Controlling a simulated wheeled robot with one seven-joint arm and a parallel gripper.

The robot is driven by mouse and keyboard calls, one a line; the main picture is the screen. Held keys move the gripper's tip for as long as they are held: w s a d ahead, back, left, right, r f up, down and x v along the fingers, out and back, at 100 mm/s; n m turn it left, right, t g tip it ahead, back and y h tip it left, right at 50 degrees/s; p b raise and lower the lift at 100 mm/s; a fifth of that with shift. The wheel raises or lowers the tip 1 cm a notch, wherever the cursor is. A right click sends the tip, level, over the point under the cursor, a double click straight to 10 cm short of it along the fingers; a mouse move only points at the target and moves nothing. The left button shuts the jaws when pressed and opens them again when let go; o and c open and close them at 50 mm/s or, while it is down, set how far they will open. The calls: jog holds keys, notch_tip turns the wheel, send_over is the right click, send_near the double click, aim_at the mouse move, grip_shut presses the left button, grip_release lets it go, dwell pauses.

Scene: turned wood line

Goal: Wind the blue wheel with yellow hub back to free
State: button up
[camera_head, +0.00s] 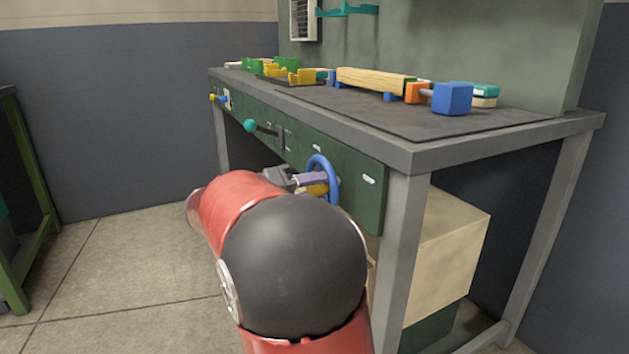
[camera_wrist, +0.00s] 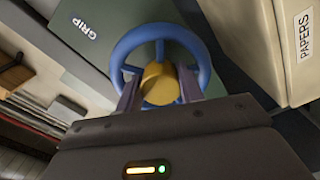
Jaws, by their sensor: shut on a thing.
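The blue wheel (camera_head: 329,165) with its yellow hub (camera_head: 317,189) is mounted on the green front panel (camera_head: 356,186) under the bench top. In the wrist view the blue rim (camera_wrist: 158,31) and yellow hub (camera_wrist: 159,84) face the camera, beside a panel label reading GRIP (camera_wrist: 87,29). My gripper (camera_head: 308,180) is at the wheel and shut on it. In the wrist view its two fingers stand on either side of the hub, within the outline of the rim. The exact contact is hard to see. My arm and gripper body hide the wheel's lower part.
A teal-knobbed lever (camera_head: 250,126) and small knobs (camera_head: 213,97) sit farther left on the panel. A wooden piece (camera_head: 370,80) and a blue block (camera_head: 452,98) lie on the bench. A pale box (camera_head: 445,255), labelled PAPERS in the wrist view (camera_wrist: 304,38), stands beneath. Floor at left is clear.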

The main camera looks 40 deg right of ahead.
jog(key=n+p, duration=0.1)
jog(key=n, duration=0.1)
jog(key=n+p, duration=0.4)
jog(key=shift+r+n, duration=0.3)
jog(key=n+p, duration=0.3)
jog(key=p, duration=0.1)
jog(key=shift+n, duration=0.3)
jog(key=n+p, duration=0.2)
jog(key=shift+n, duration=0.3)
jog(key=n+p, duration=0.1)
jog(key=n, duration=0.1)
jog(key=shift+f+n, duration=0.2)
jog(key=shift+n, duration=0.2)
jog(key=n, duration=0.3)
jog(key=shift+w+n, duration=0.1)
jog(key=shift+n, duration=0.2)
jog(key=n, duration=0.6)
jog(key=shift+n, duration=0.4)
jog(key=o, duration=0.7)
